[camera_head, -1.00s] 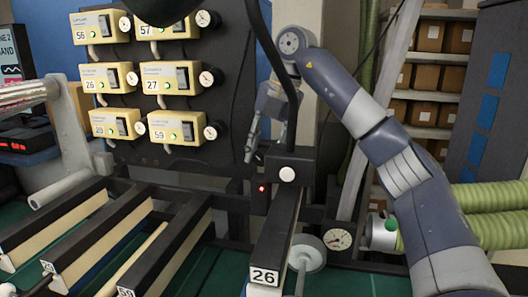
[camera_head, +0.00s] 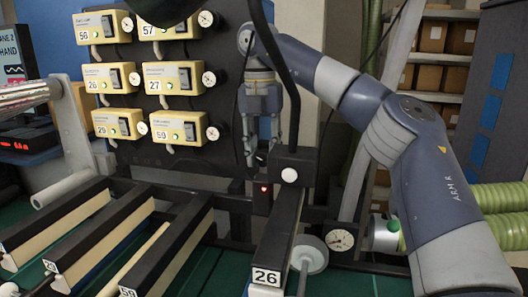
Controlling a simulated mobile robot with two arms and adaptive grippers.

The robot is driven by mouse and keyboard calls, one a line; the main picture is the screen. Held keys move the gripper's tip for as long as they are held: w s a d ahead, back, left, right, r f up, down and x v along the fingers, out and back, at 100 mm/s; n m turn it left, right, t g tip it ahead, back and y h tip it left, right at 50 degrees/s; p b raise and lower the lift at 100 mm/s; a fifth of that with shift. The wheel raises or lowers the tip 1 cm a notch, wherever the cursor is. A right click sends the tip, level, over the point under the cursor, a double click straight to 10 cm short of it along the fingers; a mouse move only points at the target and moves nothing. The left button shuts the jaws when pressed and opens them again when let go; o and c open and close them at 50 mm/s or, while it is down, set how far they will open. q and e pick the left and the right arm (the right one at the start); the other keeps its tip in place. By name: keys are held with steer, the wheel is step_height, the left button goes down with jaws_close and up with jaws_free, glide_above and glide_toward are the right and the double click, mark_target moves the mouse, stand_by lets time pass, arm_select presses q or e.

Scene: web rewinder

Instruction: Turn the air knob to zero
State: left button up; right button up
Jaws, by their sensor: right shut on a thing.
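My right gripper (camera_head: 261,156) reaches down from above, just behind the black post numbered 26 (camera_head: 290,160). Its fingers are shut around a small dark knob (camera_head: 262,157), which seems to be the air knob. The fingers and the post hide most of it, so its marks and setting cannot be read. A round pressure gauge (camera_head: 340,240) with a white face shows lower right; its needle is too small to read. My left gripper is not in view.
A dark panel with several yellow control boxes (camera_head: 173,78) and small gauges stands left of the gripper. A black curved tube (camera_head: 270,40) passes close in front. A red light (camera_head: 263,188) glows below.

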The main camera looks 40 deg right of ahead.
mark_target(260, 151)
steer(key=shift+f, duration=0.1)
stand_by(0.3)
steer(key=o, duration=0.8)
steer(key=shift+w+a+r, duration=0.1)
steer(key=shift+r, duration=1.8)
steer(key=shift+w+r, duration=0.1)
steer(key=shift+r, duration=1.75)
steer(key=shift+a, duration=0.1)
